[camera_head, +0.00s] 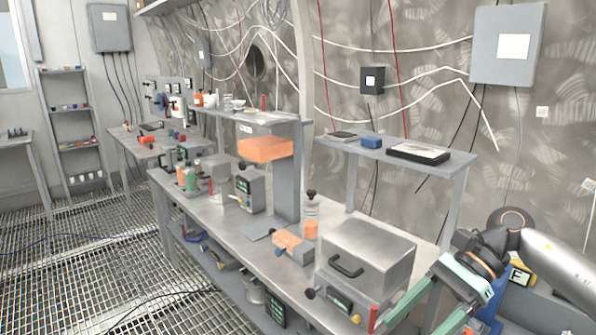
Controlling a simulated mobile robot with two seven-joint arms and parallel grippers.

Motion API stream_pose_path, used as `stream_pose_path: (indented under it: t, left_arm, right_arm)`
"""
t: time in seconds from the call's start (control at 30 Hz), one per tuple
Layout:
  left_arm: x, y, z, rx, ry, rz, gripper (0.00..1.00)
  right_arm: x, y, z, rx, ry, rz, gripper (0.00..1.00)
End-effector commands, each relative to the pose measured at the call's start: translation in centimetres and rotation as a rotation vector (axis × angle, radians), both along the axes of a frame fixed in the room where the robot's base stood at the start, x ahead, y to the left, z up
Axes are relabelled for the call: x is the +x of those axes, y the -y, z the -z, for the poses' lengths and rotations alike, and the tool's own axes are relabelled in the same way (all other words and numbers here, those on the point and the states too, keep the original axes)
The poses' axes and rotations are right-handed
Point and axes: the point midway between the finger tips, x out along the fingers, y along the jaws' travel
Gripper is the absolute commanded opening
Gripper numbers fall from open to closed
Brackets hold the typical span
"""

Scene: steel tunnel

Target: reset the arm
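My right arm comes in from the right edge, with a silver-grey forearm and a black wrist. My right gripper (414,322) has two teal-green fingers that point down and to the left. The fingers are spread apart, and I see nothing held between them. It hangs at the near right end of the steel workbench (262,262), in front of and right of a grey metal box (372,250) with a black handle. Its fingertips lie close to the bottom edge of the picture. My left gripper is not in view.
Left of the box, the bench holds an orange-and-grey device (291,246), a clear cylinder with orange contents (311,222) and an orange block unit (265,149). A side table (398,158) stands behind. The grated floor (75,260) at left is mostly open.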

Motion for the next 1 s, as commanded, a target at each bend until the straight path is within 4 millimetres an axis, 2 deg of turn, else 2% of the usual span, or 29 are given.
stream_pose_path:
  t: [0.03,0.1,0.2,0.3,0.4,0.53,0.67,0.77,0.8,0.87,0.93,0.97,1.0]
  left_arm:
    - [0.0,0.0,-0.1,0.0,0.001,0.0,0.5]
    - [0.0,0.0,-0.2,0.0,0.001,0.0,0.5]
    - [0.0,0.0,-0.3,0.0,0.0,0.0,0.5]
    - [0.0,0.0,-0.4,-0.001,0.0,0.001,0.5]
    - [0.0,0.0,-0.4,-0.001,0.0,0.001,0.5]
    - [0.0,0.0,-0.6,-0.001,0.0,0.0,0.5]
    - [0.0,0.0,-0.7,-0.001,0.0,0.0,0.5]
    - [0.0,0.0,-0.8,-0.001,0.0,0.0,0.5]
    - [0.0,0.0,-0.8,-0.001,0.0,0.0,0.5]
    - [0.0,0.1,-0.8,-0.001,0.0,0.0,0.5]
    - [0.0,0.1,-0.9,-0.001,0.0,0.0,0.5]
    - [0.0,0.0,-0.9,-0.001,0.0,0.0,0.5]
    - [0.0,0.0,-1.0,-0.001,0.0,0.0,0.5]
  right_arm:
    - [-0.3,-2.6,0.8,0.087,-0.069,0.031,0.71]
    - [-0.5,-5.9,1.1,0.214,-0.173,0.099,0.71]
    - [-0.6,-9.8,1.1,0.395,-0.353,0.213,0.71]
    - [-0.3,-12.5,0.9,0.567,-0.562,0.34,0.71]
    - [0.5,-14.1,1.0,0.729,-0.799,0.479,0.71]
    - [2.1,-14.4,2.2,0.923,-1.138,0.678,0.71]
    - [3.6,-13.2,5.4,1.098,-1.503,0.895,0.71]
    - [4.0,-11.4,9.3,1.223,-1.794,1.073,0.71]
    - [3.9,-10.6,11.2,1.271,-1.91,1.148,0.71]
    - [3.4,-9.3,14.4,1.34,-2.09,1.261,0.71]
    - [2.0,-7.8,18.4,1.419,-2.296,1.401,0.71]
    - [1.1,-7.1,20.2,-1.445,2.37,-1.453,0.71]
    - [-0.3,-6.3,22.6,-1.357,2.264,-1.398,0.71]
